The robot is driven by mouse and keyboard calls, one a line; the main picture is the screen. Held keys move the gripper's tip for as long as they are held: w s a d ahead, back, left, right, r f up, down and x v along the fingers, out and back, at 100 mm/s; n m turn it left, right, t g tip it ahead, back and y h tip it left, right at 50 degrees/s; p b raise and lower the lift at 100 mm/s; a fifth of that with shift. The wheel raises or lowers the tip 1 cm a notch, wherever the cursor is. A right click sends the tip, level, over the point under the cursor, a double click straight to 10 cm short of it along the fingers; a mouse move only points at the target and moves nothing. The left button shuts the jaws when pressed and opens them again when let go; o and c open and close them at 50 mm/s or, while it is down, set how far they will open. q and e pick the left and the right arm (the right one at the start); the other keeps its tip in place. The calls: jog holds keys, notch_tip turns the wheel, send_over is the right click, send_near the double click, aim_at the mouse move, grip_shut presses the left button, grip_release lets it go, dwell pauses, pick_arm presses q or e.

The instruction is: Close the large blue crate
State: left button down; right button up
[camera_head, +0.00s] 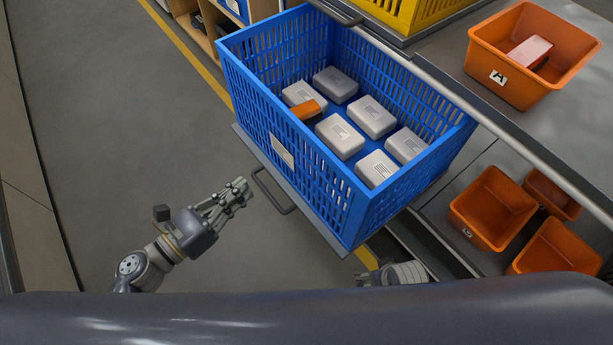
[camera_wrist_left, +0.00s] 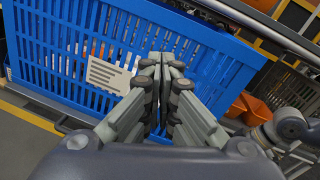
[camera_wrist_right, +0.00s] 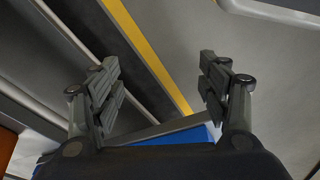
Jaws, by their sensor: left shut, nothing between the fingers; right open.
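The large blue crate (camera_head: 300,165) stands on a grey pull-out shelf (camera_head: 325,235) with a dark bar handle (camera_head: 272,192) on its front. It holds several pale grey boxes and one orange item (camera_head: 308,109). My left gripper (camera_head: 243,188) is shut and empty, just left of the handle and apart from the crate. In the left wrist view its closed fingers (camera_wrist_left: 163,62) point at the crate's slotted front with a white label (camera_wrist_left: 108,74). My right gripper is mostly hidden in the head view; the right wrist view shows it open and empty (camera_wrist_right: 157,85), with a blue edge (camera_wrist_right: 180,135) below.
Orange bins stand right of the crate: one on the upper surface (camera_head: 520,90), several lower down (camera_head: 492,208). A yellow crate (camera_head: 405,12) is behind. A metal rail (camera_head: 470,105) runs along the upper surface's edge. Floor at left is clear.

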pick_arm(q)
jog(key=s+d+m+g+h+b, duration=0.1)
jog(key=s+d+m+h+b, duration=0.1)
jog(key=m, duration=0.2)
jog(key=m+p, duration=0.1)
jog(key=p, duration=0.2)
send_near(316, 156)
jog(key=shift+g, duration=0.4)
jog(key=x, duration=0.5)
jog(key=shift+w+d+r, duration=0.15)
jog(key=shift+w+r, duration=0.15)
jog(key=shift+w, duration=0.05)
jog(key=shift+w+d+f, duration=0.1)
jog(key=shift+w+d, duration=0.3)
jog(key=shift+d, duration=0.2)
pick_arm(e)
notch_tip(316, 156, down, 8)
jog(key=s, duration=0.2)
jog(key=shift+s+d, duration=0.15)
jog(key=shift+s, duration=0.05)
